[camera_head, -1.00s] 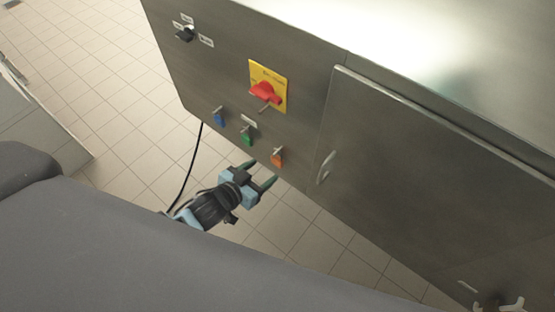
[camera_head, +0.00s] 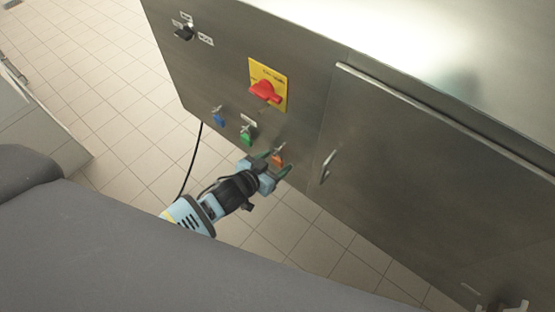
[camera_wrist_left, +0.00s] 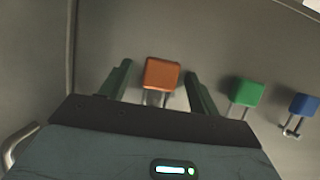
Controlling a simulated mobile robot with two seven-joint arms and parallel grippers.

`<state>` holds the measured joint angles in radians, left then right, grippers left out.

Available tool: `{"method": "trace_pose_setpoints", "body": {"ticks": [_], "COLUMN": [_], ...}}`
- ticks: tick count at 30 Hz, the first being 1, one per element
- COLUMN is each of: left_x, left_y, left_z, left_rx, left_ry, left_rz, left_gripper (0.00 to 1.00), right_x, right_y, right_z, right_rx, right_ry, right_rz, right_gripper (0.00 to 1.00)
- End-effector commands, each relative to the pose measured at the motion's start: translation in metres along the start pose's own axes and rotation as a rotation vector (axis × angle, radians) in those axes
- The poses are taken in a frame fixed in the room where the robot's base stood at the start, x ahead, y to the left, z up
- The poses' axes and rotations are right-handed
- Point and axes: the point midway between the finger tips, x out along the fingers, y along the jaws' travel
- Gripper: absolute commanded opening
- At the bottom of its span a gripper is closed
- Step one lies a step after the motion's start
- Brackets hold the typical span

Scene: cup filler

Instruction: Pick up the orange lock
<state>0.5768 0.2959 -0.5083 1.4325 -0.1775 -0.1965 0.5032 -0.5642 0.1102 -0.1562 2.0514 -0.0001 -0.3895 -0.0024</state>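The orange lock (camera_head: 278,159) hangs on the front of the steel cabinet, to the right of the green and blue locks. In the left wrist view the orange lock (camera_wrist_left: 161,74) lies between the two green fingers, with visible gaps on both sides. My left gripper (camera_head: 276,162) is open around the orange lock; the wrist view also shows the open gripper (camera_wrist_left: 158,85). The lower end of the lock's shackle is partly hidden by the gripper body in the wrist view. My right gripper does not show.
The green lock (camera_head: 246,137) and blue lock (camera_head: 219,119) hang to the left in the head view. A red switch (camera_head: 265,91) on a yellow plate sits above. A door handle (camera_head: 327,166) is just right of my gripper. Tiled floor (camera_head: 310,240) is open below.

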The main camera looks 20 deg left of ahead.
Motion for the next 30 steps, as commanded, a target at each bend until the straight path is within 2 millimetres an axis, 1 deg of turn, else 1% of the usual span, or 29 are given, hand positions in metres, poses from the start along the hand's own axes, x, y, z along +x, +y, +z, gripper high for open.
{"method": "trace_pose_setpoints", "body": {"ticks": [1, 9, 11, 12, 20, 25, 26, 27, 30], "left_x": [0.000, 0.000, 0.000, 0.000, -0.001, -0.005, -0.006, -0.009, -0.023], "left_y": [0.000, 0.000, 0.000, 0.000, 0.000, -0.001, -0.001, 0.000, 0.000], "left_z": [0.000, 0.000, 0.000, 0.000, -0.002, -0.011, -0.015, -0.014, -0.005], "left_rx": [0.000, 0.000, 0.000, 0.000, 0.000, 0.001, 0.002, 0.001, -0.001], "left_ry": [0.000, 0.000, 0.000, 0.001, 0.001, 0.002, 0.003, 0.000, -0.003], "left_rz": [0.000, 0.000, 0.000, 0.000, 0.000, -0.001, -0.001, 0.000, 0.000], "left_gripper": [0.57, 0.21, 0.13, 0.11, 0.11, 0.11, 0.11, 0.11, 0.11], "right_x": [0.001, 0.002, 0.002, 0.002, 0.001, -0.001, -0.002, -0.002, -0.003], "right_y": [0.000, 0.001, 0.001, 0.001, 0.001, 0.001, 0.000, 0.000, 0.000], "right_z": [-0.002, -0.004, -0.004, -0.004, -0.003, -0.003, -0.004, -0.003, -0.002], "right_rx": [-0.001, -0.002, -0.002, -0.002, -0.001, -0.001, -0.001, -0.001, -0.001], "right_ry": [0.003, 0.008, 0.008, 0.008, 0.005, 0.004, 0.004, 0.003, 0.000], "right_rz": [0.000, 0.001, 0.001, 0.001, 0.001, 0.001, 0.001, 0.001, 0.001], "right_gripper": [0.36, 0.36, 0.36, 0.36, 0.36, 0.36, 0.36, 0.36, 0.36]}}
